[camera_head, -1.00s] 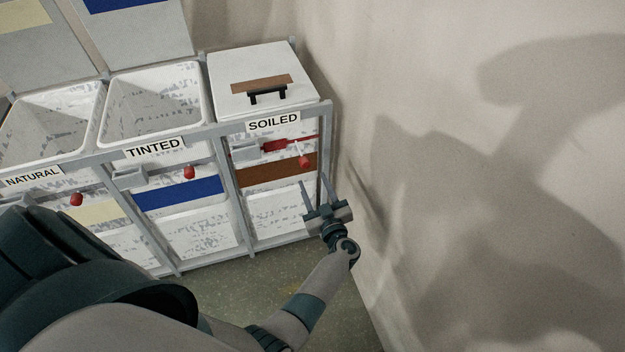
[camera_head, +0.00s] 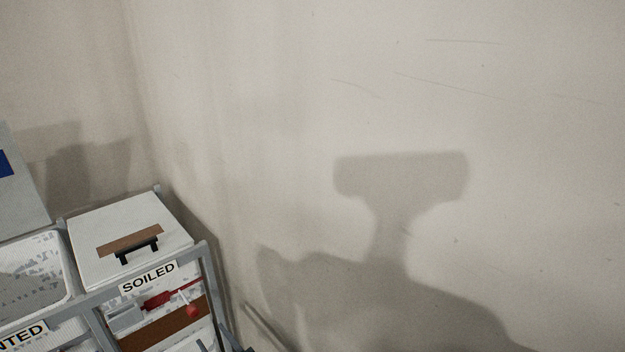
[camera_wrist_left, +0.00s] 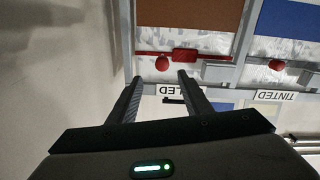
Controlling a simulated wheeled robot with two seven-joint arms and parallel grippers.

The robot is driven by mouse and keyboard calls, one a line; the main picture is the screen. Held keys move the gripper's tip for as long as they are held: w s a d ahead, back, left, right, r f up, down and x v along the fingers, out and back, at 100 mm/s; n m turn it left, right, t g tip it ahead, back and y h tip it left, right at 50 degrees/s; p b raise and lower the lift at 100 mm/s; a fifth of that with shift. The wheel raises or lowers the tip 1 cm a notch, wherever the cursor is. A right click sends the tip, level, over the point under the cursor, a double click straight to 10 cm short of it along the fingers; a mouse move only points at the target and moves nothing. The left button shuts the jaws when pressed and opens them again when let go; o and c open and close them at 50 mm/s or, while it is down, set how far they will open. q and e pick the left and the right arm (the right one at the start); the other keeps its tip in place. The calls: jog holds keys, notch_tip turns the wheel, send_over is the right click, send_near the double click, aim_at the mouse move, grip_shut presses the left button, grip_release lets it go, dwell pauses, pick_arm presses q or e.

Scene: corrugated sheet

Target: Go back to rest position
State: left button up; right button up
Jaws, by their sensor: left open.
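My left gripper (camera_wrist_left: 158,78) is open and empty in the left wrist view, its two fingers apart in front of the bin rack. In the head view only small dark parts of the left gripper (camera_head: 212,345) show at the bottom edge, by the front of the SOILED bin. The white SOILED bin lid (camera_head: 125,225) is down, with a brown stripe and black handle. A red latch piece (camera_head: 175,296) sits on the bin's front, and it also shows in the left wrist view (camera_wrist_left: 182,55). My right gripper is in neither view.
The grey rack frame (camera_head: 208,275) runs around the bins. The open TINTED bin (camera_head: 30,280) is left of the SOILED one. A bare beige wall (camera_head: 420,100) fills the right side, with a shadow on it. The floor is out of the head view.

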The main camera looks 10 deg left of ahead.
pick_arm(q)
jog(key=s+d+f+m+t+h, duration=0.1)
jog(key=s+d+f+m+h, duration=0.5)
jog(key=f, duration=0.3)
jog(key=s+d+f+m+t+h, duration=0.2)
jog(key=s+d+f+m+h, duration=0.3)
jog(key=d+f+h, duration=0.25)
jog(key=s+d+f+m+g+h, duration=0.1)
jog(key=s+d+f+g, duration=0.1)
jog(key=s+f, duration=0.6)
jog(key=s+d+f+m+g+h, duration=0.1)
jog(key=s+f+g, duration=0.4)
jog(key=s, duration=0.9)
notch_tip(320, 180, down, 3)
jog(key=shift+d+f+m, duration=0.15)
jog(key=shift+d+m, duration=0.25)
jog(key=shift+m, duration=0.3)
